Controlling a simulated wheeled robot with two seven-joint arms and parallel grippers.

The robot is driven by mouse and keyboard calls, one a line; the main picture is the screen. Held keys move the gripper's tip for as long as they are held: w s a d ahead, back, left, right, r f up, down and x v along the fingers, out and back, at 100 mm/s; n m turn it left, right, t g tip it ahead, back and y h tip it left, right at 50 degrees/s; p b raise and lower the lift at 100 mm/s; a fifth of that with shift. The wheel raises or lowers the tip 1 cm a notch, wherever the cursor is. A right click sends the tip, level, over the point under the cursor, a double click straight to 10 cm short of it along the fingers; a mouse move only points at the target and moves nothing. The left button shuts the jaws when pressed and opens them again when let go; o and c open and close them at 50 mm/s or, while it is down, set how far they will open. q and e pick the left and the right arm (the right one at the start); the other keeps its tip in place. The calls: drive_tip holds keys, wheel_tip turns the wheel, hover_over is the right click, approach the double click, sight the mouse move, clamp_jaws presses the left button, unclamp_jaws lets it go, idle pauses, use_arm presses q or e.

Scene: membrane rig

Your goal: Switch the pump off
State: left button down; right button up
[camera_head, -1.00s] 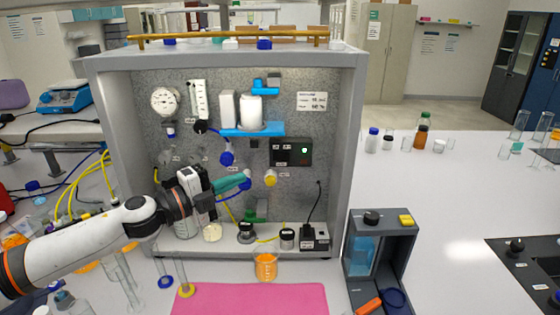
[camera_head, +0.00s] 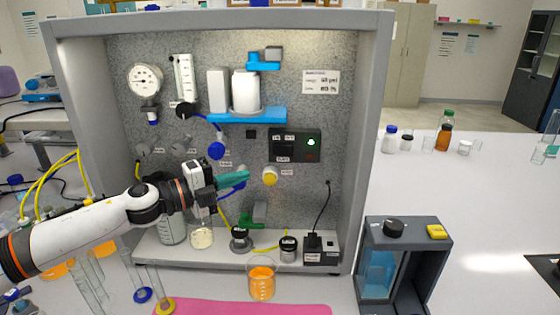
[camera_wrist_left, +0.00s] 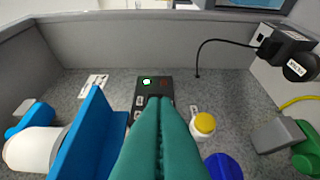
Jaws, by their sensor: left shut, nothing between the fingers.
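A black switch box (camera_head: 295,146) is fixed on the speckled back panel of the rig, with a lit green button (camera_head: 311,142) and a dark red one below it. In the left wrist view the green light (camera_wrist_left: 147,82) and the red button (camera_wrist_left: 164,82) sit side by side just past my fingertips. My left gripper (camera_head: 245,175) has teal fingers, shut and empty. It is below and left of the switch box in the head view. In the left wrist view its fingers (camera_wrist_left: 160,103) cover the lower part of the box. I cannot tell the remaining gap.
A yellow knob (camera_head: 270,176) is close right of my fingertips. A blue shelf (camera_head: 270,115) with white containers is above them. Bottles and a black plug stand on the rig floor, and an orange beaker (camera_head: 262,282) stands in front. The rig's side walls bound the space.

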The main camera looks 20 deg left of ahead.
use_arm(q)
drive_tip(key=w+d+r+p, duration=0.1)
drive_tip(key=w+d+p, duration=0.2)
drive_tip(key=p, duration=0.2)
approach(293, 152)
drive_tip(key=x, duration=0.6)
drive_tip(key=shift+f, duration=0.25)
drive_tip(key=shift+w+r+p, duration=0.2)
drive_tip(key=shift+r+p, duration=0.05)
drive_tip(key=shift+p, duration=0.35)
drive_tip(key=shift+w+d+p, duration=0.1)
drive_tip(key=shift+d+p, duration=0.15)
drive_tip(key=shift+p, duration=0.25)
drive_tip(key=shift+d, duration=0.15)
drive_tip(key=shift+w+f, duration=0.1)
drive_tip(key=shift+f, duration=0.05)
